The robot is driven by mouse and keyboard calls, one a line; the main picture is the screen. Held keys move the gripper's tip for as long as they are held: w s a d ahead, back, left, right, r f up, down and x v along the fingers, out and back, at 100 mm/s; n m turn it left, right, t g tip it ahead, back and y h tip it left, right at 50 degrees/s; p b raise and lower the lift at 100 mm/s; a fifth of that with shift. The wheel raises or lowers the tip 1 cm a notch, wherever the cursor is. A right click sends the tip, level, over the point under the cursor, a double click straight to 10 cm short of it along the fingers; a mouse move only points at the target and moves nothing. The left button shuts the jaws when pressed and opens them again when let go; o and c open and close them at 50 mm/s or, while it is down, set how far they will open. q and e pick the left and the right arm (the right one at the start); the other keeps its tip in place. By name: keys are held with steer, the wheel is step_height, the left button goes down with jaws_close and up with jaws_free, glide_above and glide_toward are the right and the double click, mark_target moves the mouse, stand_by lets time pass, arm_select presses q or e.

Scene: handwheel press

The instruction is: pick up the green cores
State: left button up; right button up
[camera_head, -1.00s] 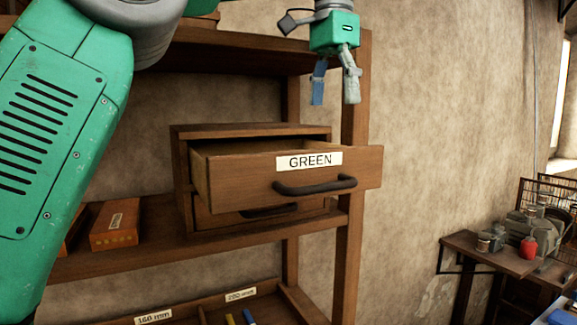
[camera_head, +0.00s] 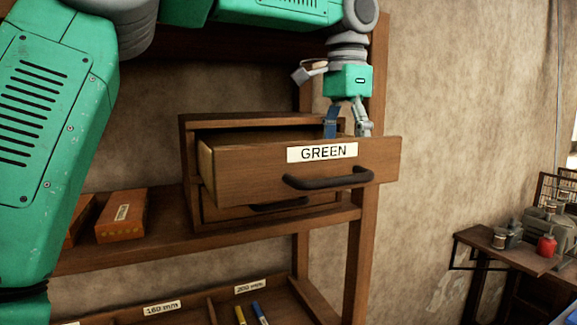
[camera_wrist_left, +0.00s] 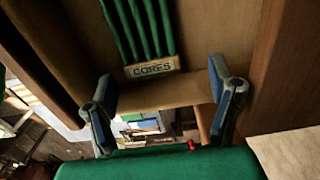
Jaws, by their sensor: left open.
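The green cores (camera_wrist_left: 145,28) show in the left wrist view as several long thin green rods lying side by side in the open drawer. A block labelled CORES (camera_wrist_left: 152,67) is at their near end. In the head view the drawer front labelled GREEN (camera_head: 240,172) is pulled out and hides the cores. My left gripper (camera_head: 347,126) points down over the right part of the drawer, its fingertips partly behind the front's top edge. In the left wrist view its fingers (camera_wrist_left: 160,78) are spread, with nothing between them. My right gripper is not in view.
The cabinet (camera_head: 188,165) stands on a wooden shelf (camera_head: 160,235), with a second drawer below. An orange box (camera_head: 122,215) lies left of it. A post (camera_head: 362,270) rises close by on the right. A lower tray holds a few markers. A small side table (camera_head: 505,250) is at right.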

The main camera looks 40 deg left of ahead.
arm_select(q)
steer(key=shift+s+f, duration=0.1)
steer(key=shift+f, duration=0.6)
steer(key=shift+d+f, duration=0.15)
steer(key=shift+f, duration=0.1)
steer(key=shift+w+d+f, duration=0.1)
steer(key=shift+w+d, duration=0.3)
steer(key=shift+d, duration=0.05)
steer(key=shift+s, duration=0.2)
steer(key=c, duration=1.4)
steer(key=shift+a, duration=0.1)
